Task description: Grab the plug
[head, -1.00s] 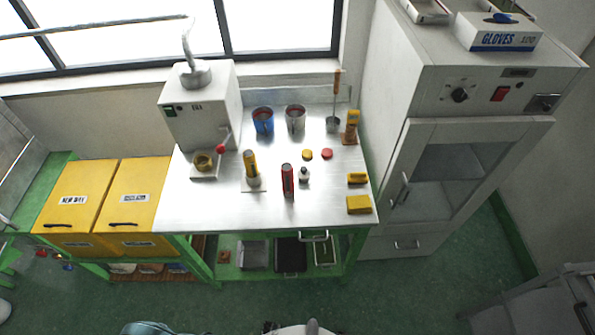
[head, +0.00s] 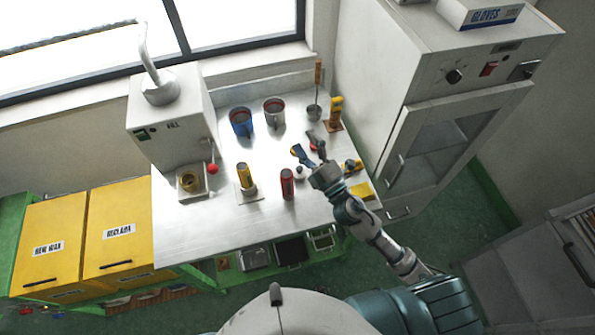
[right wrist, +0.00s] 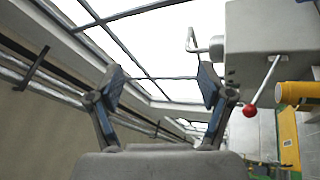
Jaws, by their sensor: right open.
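I cannot tell for sure which item is the plug. Small candidates on the steel table (head: 225,218) are a yellow cylinder (head: 245,177) upright on a light pad, a red cylinder (head: 287,184) and a small black-and-white piece (head: 299,172). My right gripper (head: 308,147) is open and empty above the table's right half, beyond the red cylinder. In the right wrist view its fingers (right wrist: 162,82) are spread with nothing between them, facing the window. The yellow and red discs seen earlier are hidden around this gripper. My left gripper is not in view.
A white machine (head: 168,115) with a red-knobbed lever stands at the table's left. A blue mug (head: 241,122), a grey mug (head: 274,113) and a ladle (head: 315,100) stand at the back. A yellow block (head: 362,190) lies at right. A tall cabinet (head: 440,125) borders the right side.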

